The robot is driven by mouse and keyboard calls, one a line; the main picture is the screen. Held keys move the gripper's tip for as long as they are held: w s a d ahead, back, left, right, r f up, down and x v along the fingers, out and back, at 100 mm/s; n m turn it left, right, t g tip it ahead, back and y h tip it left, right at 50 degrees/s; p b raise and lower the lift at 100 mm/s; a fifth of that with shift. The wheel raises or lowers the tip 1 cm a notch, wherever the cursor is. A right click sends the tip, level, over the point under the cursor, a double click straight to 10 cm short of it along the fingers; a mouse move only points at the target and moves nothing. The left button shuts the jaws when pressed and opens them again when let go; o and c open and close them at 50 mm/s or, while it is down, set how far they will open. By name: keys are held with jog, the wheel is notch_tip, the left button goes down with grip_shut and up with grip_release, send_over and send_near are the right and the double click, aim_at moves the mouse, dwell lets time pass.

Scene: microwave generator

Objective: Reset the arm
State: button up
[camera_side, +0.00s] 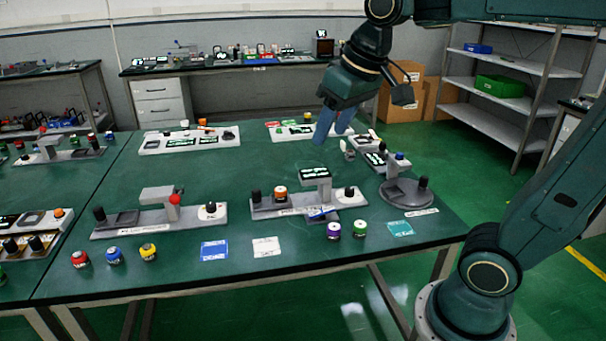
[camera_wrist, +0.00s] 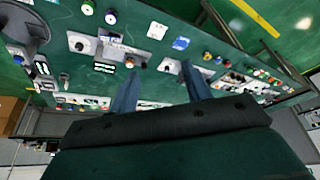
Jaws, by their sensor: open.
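My gripper (camera_side: 333,122) hangs above the back right part of the green table (camera_side: 190,262), with its blue fingers pointing down. In the wrist view my gripper (camera_wrist: 160,88) shows its two fingers spread well apart with nothing between them. Below and in front of it stands a grey station (camera_side: 268,207) with a raised block, an orange-topped piece (camera_side: 280,192) and a black knob. A second grey station (camera_side: 130,223) with a red ball stands to the left. I cannot tell from the side view whether the fingertips touch anything.
Red, blue and yellow canisters (camera_side: 115,256) stand at the front left edge. Purple (camera_side: 334,230) and green (camera_side: 359,228) canisters stand at the front right, near a round grey base (camera_side: 406,194). Panels (camera_side: 190,140) stand at the back. The table's middle has free room.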

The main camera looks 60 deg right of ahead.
jog(key=s+a+f, duration=0.1)
jog(key=s+f, duration=0.2)
jog(key=s, duration=0.2)
jog(key=s+f+n+t, duration=0.1)
jog(key=s+f, duration=0.2)
jog(key=s, duration=0.3)
jog(key=shift+a, duration=0.35)
